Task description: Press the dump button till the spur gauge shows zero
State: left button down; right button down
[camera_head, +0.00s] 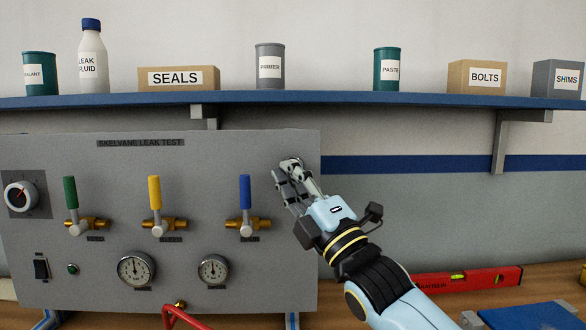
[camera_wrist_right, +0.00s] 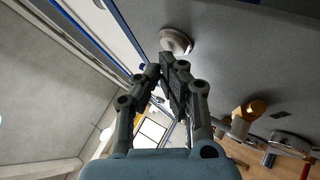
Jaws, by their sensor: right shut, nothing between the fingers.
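The grey test panel (camera_head: 200,150) is headed SKELVANE LEAK TEST. My right gripper (camera_head: 287,168) is at its upper right, with closed, empty fingers pointing at the panel. In the right wrist view, a pale round button (camera_wrist_right: 176,41) sits on the panel just beyond the fingertips (camera_wrist_right: 164,66). I cannot tell whether they touch. In the head view the fingers cover most of that spot. Two round gauges, a left one (camera_head: 137,269) and a right one (camera_head: 213,270), sit low on the panel. Their labels and needle readings are too small to read surely. My left gripper is out of view.
Green (camera_head: 70,192), yellow (camera_head: 155,192) and blue (camera_head: 245,192) valve handles stand upright on the panel. A dial (camera_head: 20,196) and a switch (camera_head: 41,268) are at the left. A blue shelf (camera_head: 350,101) runs above; a red level (camera_head: 470,280) lies on the bench.

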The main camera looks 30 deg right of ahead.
jog(key=shift+w+d, duration=0.15)
jog(key=shift+w, duration=0.15)
dwell(0.5)
jog(key=shift+s, duration=0.1)
jog(key=shift+s+a, duration=0.35)
jog(key=shift+s, duration=0.25)
jog(key=s, duration=0.1)
jog(key=s+a+p, duration=0.1)
jog(key=s, duration=0.1)
jog(key=s+a, duration=0.1)
jog(key=shift+s+a+p, duration=0.1)
jog(key=shift+s+p, duration=0.15)
jog(key=shift+p, duration=0.05)
dwell(0.3)
dwell(0.8)
